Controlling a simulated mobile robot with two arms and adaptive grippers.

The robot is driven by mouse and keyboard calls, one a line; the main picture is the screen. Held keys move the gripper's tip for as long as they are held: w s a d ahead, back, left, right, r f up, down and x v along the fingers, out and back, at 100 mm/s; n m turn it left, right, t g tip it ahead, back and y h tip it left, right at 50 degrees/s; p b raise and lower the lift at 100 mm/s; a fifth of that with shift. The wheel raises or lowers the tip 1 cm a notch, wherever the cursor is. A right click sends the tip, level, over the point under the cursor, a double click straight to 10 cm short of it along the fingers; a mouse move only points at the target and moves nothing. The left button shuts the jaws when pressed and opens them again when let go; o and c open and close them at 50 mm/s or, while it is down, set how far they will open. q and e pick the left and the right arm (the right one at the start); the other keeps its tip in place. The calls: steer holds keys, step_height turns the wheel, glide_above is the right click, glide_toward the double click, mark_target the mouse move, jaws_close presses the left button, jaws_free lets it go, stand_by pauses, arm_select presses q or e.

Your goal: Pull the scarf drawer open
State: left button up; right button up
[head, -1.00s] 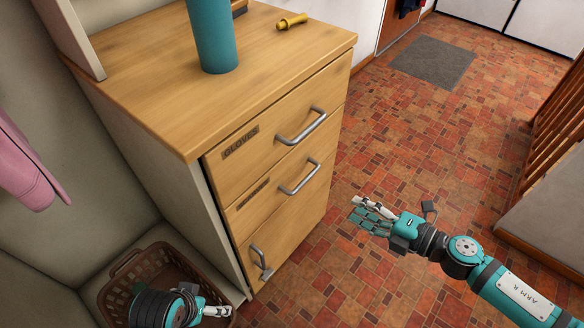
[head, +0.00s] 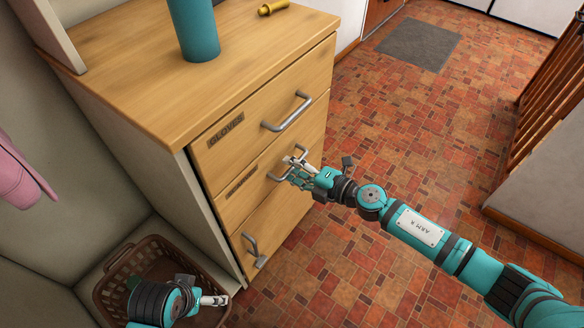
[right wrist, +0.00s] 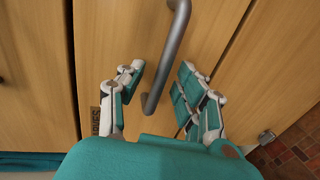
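The scarf drawer (head: 262,192) is the middle drawer of a wooden cabinet and sits flush with the front. Its small dark label is too small to read in the head view. Its grey bar handle (right wrist: 172,55) runs between the spread fingers of my right gripper (right wrist: 158,80) in the right wrist view. In the head view my right gripper (head: 296,165) is at this handle, hiding much of it. The fingers are open, one on each side of the bar, not closed on it. My left gripper (head: 214,300) is low at the left, over the basket; its opening is unclear.
The gloves drawer (head: 240,135) is above, shut, with its own handle (head: 289,112). A lower front (head: 285,235) has an upright handle (head: 254,252). A teal cylinder (head: 194,30) and a yellow object (head: 273,7) stand on top. A brown basket (head: 112,283) is beside the cabinet.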

steer(key=shift+w+a, duration=0.2)
jaws_close()
stand_by(0.6)
